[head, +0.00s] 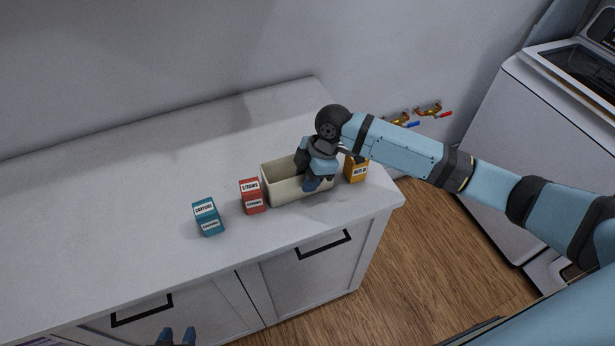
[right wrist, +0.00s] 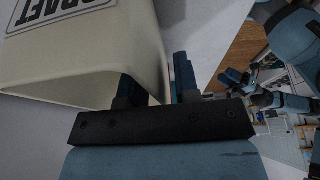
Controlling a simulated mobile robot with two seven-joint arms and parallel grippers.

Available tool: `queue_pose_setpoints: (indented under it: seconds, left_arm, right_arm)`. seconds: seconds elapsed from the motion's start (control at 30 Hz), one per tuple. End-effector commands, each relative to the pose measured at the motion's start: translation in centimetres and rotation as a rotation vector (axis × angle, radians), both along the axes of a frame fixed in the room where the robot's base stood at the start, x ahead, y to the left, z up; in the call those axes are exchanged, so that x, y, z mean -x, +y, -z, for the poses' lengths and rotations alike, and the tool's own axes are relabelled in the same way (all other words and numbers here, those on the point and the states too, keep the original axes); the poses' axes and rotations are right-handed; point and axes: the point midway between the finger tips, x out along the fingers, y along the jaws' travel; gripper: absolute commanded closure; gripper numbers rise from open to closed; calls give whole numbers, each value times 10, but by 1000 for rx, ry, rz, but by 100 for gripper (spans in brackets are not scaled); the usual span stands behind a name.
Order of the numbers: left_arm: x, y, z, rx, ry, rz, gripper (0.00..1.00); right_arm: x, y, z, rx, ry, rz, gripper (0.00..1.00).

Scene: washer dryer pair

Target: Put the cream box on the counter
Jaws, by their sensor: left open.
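The cream box (head: 283,188) is an open-topped bin. In the head view it appears to stand upright on the counter (head: 120,180), near the front edge. My right gripper (head: 312,182) reaches down over its right end and hides part of it. In the right wrist view, the cream box (right wrist: 95,60) shows a CRAFT label. One finger of my right gripper (right wrist: 158,90) is inside the box and the other outside, with a wall between them; whether they press on it is unclear. My left gripper (head: 176,338) is open and empty at the bottom edge, in front of the cabinets.
A red STRAWS box (head: 252,197) stands close to the cream box's left side, with a teal box (head: 208,217) further left. An orange box (head: 355,170) stands at its right, partly behind my arm. The counter's left and back are clear. A white washer (head: 560,110) stands at right.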

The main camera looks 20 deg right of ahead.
Motion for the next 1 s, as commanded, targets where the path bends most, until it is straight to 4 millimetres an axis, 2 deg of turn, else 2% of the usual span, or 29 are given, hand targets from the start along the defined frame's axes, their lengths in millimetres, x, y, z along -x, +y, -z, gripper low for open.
queue_pose_setpoints:
  seconds: [0.17,0.4,0.6,0.8,1.0]
  left_arm:
    - [0,0,3,0,1,0,57]
    - [0,0,7,-1,3,0,57]
    - [1,0,9,-1,3,0,57]
    - [0,0,10,-1,2,0,57]
    - [0,0,9,0,1,0,57]
  right_arm:
    - [-1,-7,-19,-1,-3,0,71]
    - [-2,-25,-68,1,-5,1,71]
    - [-2,-37,-100,0,-2,1,71]
    - [-2,-42,-114,-1,0,0,71]
    - [-2,-42,-115,-1,0,0,71]
